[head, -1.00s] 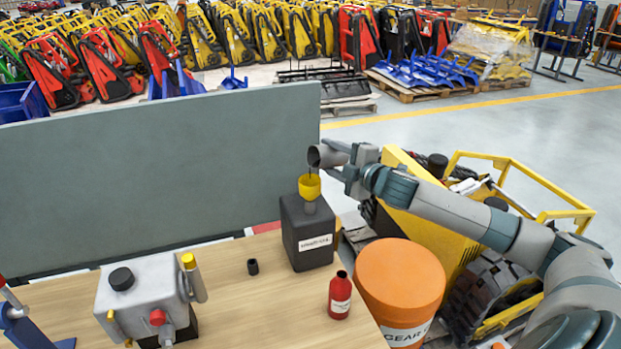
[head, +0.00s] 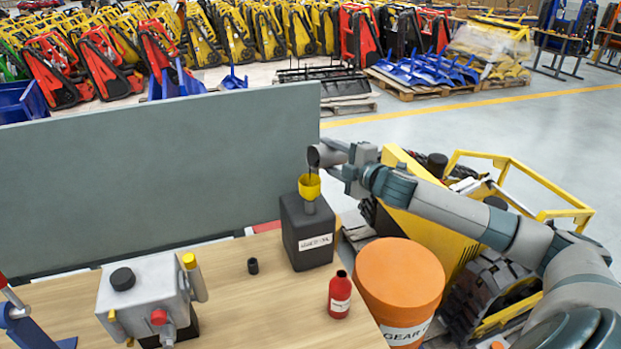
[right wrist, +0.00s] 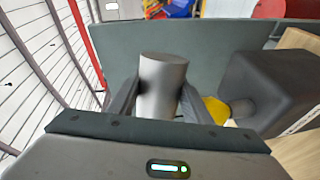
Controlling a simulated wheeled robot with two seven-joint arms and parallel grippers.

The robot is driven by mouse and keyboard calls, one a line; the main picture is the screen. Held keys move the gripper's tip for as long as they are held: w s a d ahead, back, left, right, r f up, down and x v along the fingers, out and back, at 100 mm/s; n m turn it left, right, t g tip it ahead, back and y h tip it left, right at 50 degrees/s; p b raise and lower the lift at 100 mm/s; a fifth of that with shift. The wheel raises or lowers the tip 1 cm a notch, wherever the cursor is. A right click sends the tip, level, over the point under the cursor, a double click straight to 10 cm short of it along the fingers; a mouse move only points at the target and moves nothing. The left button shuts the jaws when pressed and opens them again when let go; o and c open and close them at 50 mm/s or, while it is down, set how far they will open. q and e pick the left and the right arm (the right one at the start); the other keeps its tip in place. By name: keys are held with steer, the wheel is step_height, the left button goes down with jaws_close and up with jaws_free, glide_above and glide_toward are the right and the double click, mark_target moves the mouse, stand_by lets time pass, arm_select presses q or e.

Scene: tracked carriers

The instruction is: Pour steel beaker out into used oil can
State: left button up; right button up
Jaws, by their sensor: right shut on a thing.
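The steel beaker (head: 322,156) is tilted with its dark mouth to the left, over the yellow funnel (head: 309,187). A thin dark stream seems to run from its mouth into the funnel. The funnel stands in the top of the dark used oil can (head: 307,232), which is upright on the bench with a white label. My right gripper (head: 350,165) is shut on the beaker; in the right wrist view the beaker (right wrist: 162,85) sits between the two fingers, with the funnel (right wrist: 217,109) and can (right wrist: 270,85) to the right. My left gripper is not in view.
On the wooden bench (head: 235,305) are a small black cap (head: 252,266), a red bottle (head: 340,295) and a grey metal unit (head: 145,290). An orange-lidded drum (head: 400,275) and a yellow machine (head: 425,225) stand at right. A grey panel (head: 150,180) rises behind the bench.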

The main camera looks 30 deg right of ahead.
steer(key=shift+a+r+n+h+p, duration=0.3)
steer(key=shift+r+n+p, duration=0.2)
steer(key=shift+n+p, duration=0.45)
stand_by(2.0)
steer(key=shift+d, duration=0.1)
steer(key=f+m+b, duration=0.1)
steer(key=b, duration=0.1)
steer(key=f+m+b, duration=0.1)
steer(key=m+b, duration=0.1)
steer(key=shift+d+f, duration=0.2)
steer(key=shift+d, duration=0.15)
steer(key=shift+r+y, duration=0.25)
steer(key=shift+y, duration=0.25)
steer(key=shift+r, duration=0.1)
steer(key=shift+m+p, duration=0.25)
steer(key=shift+p, duration=0.2)
